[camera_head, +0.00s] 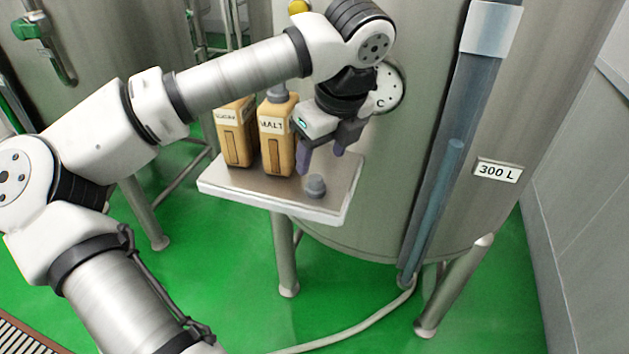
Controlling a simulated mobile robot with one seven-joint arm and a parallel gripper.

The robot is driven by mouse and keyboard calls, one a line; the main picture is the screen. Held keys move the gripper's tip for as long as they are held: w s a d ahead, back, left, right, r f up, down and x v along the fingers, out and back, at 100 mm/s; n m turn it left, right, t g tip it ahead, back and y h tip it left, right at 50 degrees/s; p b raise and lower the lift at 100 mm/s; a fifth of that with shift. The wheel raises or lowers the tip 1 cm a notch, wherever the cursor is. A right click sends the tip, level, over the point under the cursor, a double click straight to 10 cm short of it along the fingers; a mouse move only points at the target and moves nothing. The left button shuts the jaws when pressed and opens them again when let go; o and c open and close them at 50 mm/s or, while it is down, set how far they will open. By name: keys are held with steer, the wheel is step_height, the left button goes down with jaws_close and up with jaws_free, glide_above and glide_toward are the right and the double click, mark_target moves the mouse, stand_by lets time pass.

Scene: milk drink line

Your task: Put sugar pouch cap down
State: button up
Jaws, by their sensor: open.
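A small grey cap (316,187) sits on the tray-like shelf (240,197), near its front right edge. My gripper (321,163) is open just above and behind the cap in the picture, with its purple fingertips apart and nothing between them. Whether a fingertip touches the cap cannot be told. The sugar pouch (234,142), tan with a partly readable label, stands upright at the shelf's left. Its top is largely hidden behind my arm, so I cannot see its opening.
A tan MALT pouch (277,147) with a grey top stands between the sugar pouch and my gripper. A large steel tank (440,190) marked 300 L rises behind the shelf. A pale hose (360,326) lies on the green floor.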

mark_target(316, 177)
steer(key=x, duration=0.2)
steer(key=shift+f, duration=0.35)
steer(key=shift+w+p+x, duration=0.15)
steer(key=shift+p+x, duration=0.6)
steer(key=shift+x, duration=0.6)
steer(key=shift+w+p+x, duration=0.2)
steer(key=shift+p+x, duration=0.5)
steer(key=shift+x, duration=0.6)
steer(key=shift+r, duration=0.1)
steer(key=c, duration=1.3)
